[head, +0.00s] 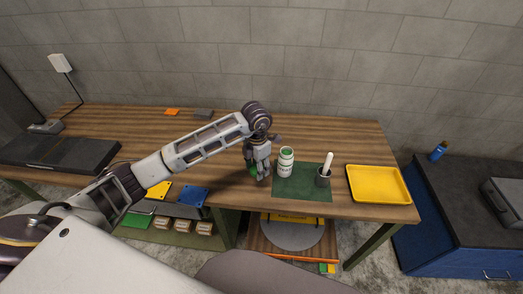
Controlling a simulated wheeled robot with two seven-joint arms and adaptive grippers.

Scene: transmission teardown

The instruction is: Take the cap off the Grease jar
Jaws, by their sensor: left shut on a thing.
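The white Grease jar (286,166) with green markings stands upright on the green mat (308,193) on the wooden workbench. My left gripper (258,175) points down just left of the jar, over the mat's left edge and apart from the jar. It is shut on a small green thing (252,172), which looks like the cap and is mostly hidden by the fingers. The jar's top is too small to make out clearly. My right gripper is not in view.
A yellow tray (378,184) lies further right. The bench behind the arm is mostly clear.

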